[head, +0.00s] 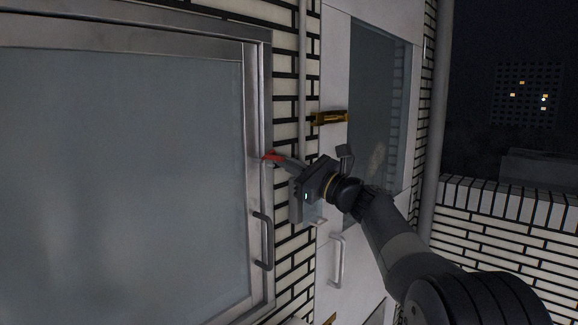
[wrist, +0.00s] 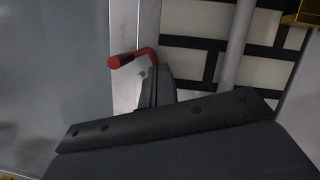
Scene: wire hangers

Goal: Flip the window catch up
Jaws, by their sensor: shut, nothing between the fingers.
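The window catch (head: 272,156) is a small red lever on the right side of the metal window frame (head: 254,110). In the wrist view the red catch (wrist: 132,57) has a bent shape, its thick round end pointing left and slightly down. My gripper (head: 290,163) comes in from the right with its fingertips right beside the catch. In the wrist view my fingers (wrist: 157,86) are closed together, empty, just below the bend of the catch. I cannot tell whether they touch it.
A grey pull handle (head: 263,240) sits lower on the window frame. A brass piece (head: 330,117) juts out near a vertical pipe (head: 302,70) on the tiled wall. A white door (head: 335,220) with a pale handle (head: 337,260) stands behind my arm.

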